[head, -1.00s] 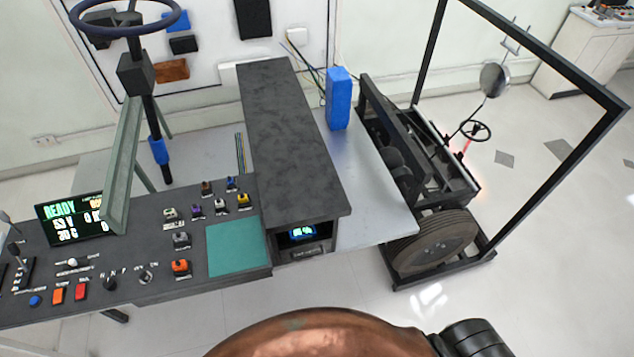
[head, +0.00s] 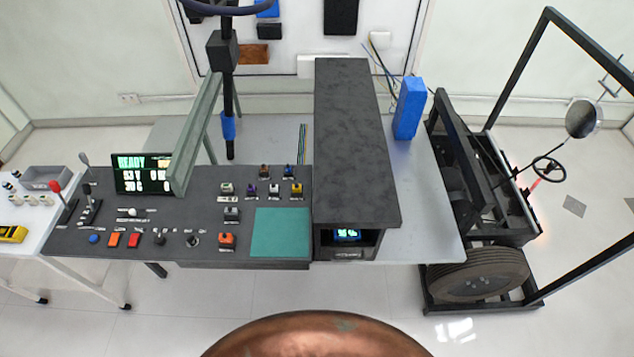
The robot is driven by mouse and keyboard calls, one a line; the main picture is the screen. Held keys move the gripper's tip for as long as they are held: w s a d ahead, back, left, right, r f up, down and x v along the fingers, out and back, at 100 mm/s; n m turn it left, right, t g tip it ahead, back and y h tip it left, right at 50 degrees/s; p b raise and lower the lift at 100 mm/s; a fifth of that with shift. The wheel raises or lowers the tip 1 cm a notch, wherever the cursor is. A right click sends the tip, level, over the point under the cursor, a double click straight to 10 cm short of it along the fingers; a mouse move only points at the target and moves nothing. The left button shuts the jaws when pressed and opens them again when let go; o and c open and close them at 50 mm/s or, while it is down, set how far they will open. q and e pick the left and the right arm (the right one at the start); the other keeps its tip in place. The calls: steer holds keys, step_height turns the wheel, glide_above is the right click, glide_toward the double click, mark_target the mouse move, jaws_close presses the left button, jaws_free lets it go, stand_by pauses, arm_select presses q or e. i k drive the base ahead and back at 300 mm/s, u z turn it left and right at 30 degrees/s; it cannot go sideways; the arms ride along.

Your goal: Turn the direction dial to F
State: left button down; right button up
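The direction dial (head: 160,239) is a small dark knob near the front edge of the dark control panel (head: 110,215). Small white letters stand above it, too small to read surely, and which one it points at cannot be told. Another small rotary switch (head: 192,241) sits to its right. A red button (head: 134,240) sits to its left. Neither of my grippers is in view, and nothing touches the dial.
A display (head: 142,174) reading READY stands behind the controls. A green post (head: 197,135) rises beside it. Right of the dial are an orange switch (head: 227,239) and a teal pad (head: 282,232). A red-knobbed lever (head: 63,198) stands at the left.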

mark_target(160, 240)
steer(key=u, duration=2.3)
